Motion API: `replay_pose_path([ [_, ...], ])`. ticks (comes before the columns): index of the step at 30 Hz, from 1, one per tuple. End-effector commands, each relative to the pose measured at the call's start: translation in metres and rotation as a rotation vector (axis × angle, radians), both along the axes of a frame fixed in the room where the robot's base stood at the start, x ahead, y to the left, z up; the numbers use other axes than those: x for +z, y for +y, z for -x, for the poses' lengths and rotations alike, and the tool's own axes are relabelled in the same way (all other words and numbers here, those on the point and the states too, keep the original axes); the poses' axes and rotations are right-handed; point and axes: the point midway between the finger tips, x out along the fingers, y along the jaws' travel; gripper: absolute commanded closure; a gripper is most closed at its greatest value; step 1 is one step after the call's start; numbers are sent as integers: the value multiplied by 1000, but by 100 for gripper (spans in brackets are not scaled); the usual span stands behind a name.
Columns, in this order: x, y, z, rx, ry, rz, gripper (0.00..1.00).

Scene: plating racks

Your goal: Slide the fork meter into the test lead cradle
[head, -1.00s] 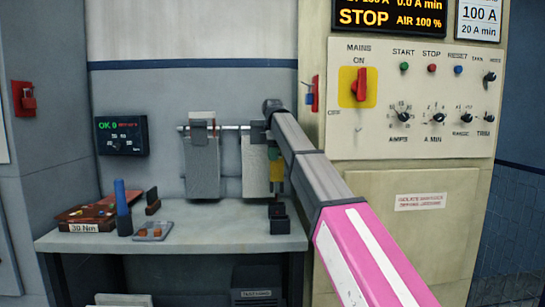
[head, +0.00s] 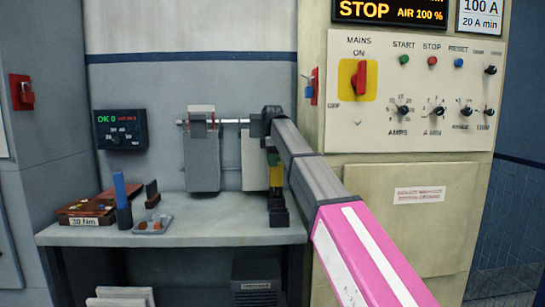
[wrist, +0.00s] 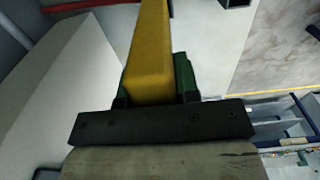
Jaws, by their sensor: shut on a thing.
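The fork meter (head: 276,176) is a yellow upright piece with a dark lower end, seen under my gripper (head: 272,155) in the head view. In the wrist view the yellow body (wrist: 150,60) sits between the green fingers of my gripper (wrist: 155,85), which is shut on it. A small black holder (head: 279,217), which looks like the test lead cradle, stands at the bench's right front. The meter's dark end appears just above or at the holder; I cannot tell whether they touch. The far end of the meter runs out of the wrist view.
Grey plates (head: 202,165) hang from a metal bar (head: 234,121) behind and left of my gripper. A blue-handled tool (head: 121,200), a small tray (head: 152,225) and a brown case (head: 85,212) stand on the bench (head: 190,234) at left. The cream control cabinet (head: 400,215) rises at right. The bench middle is clear.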

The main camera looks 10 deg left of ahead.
Motion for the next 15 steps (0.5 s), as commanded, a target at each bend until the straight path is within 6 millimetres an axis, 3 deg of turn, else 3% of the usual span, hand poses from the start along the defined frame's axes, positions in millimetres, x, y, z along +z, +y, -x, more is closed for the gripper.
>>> replay_pose_path([
  [15, -31, 0, 0, 0, 0, 0, 99],
])
